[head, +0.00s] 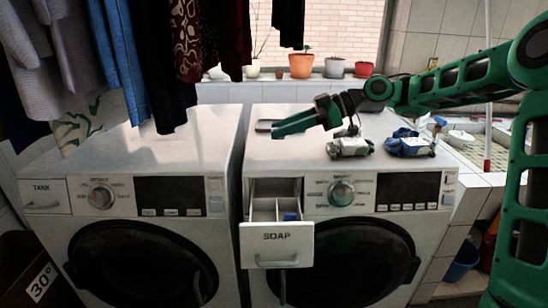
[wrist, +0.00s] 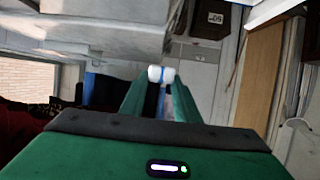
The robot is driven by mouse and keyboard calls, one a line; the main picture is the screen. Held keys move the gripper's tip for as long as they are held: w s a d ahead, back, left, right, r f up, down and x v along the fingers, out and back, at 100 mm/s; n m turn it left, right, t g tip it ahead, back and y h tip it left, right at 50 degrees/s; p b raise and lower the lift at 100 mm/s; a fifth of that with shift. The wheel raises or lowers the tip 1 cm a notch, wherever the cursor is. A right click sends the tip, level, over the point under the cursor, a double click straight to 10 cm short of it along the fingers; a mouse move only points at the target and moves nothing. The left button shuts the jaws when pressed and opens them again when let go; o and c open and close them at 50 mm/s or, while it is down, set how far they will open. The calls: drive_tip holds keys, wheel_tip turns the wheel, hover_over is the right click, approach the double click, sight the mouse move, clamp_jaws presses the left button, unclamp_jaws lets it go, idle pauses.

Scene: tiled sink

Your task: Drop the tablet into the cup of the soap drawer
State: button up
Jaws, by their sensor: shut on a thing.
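The soap drawer (head: 277,237), labelled SOAP, is pulled out of the right washing machine. Its open top shows pale dividers and compartments, with a small blue piece (head: 290,216) in the right-hand part. My gripper (head: 272,128) reaches in from the right above the machine top, higher in the picture than the drawer. In the wrist view its green fingers (wrist: 161,80) are shut on the tablet (wrist: 155,74), a small white piece with a blue band, at the fingertips. The tablet is not clear in the head view.
A small pale packet (head: 350,147) and a blue-and-white bundle (head: 410,144) lie on the right machine's top (head: 300,155). The left machine (head: 130,170) has a closed TANK drawer (head: 45,197). Clothes (head: 195,40) hang at upper left. Potted plants (head: 301,66) line the sill.

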drive_tip(key=s+a+f, duration=0.2)
drive_tip(key=s+a, duration=0.1)
drive_tip(key=s, duration=0.8)
wheel_tip(320, 180, down, 6)
drive_tip(key=shift+d, duration=0.2)
drive_tip(key=o, duration=1.1)
drive_tip(key=v, duration=1)
drive_tip(key=shift+s+d, duration=0.15)
drive_tip(key=shift+d, duration=0.2)
